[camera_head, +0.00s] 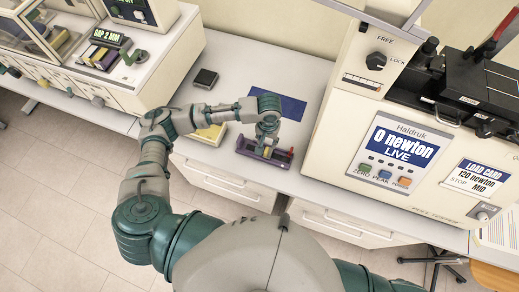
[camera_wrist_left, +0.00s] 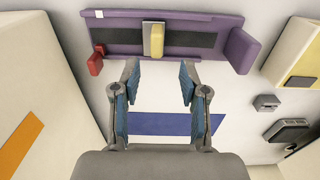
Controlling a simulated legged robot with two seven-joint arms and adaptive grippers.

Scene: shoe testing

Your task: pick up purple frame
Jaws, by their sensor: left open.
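The purple frame (camera_head: 281,158) lies on the grey-white bench in the head view, between the two machines. In the left wrist view the purple frame (camera_wrist_left: 212,24) spans the top, with a dark strip, a raised purple end at right and a red part (camera_wrist_left: 96,60) at left. A yellow block (camera_wrist_left: 157,40) sits at its middle. My left gripper (camera_head: 267,145) is over the frame and hides part of it. In the wrist view its fingers (camera_wrist_left: 159,75) are spread, with nothing between them, in line with the yellow block. Contact with the frame cannot be told. My right gripper is out of view.
A blue mat (camera_head: 287,105) lies behind the frame. A small black box (camera_head: 205,78) and a pale yellow block (camera_head: 208,134) are to its left. A large force tester (camera_head: 340,130) stands close on the right, another machine (camera_head: 165,70) on the left.

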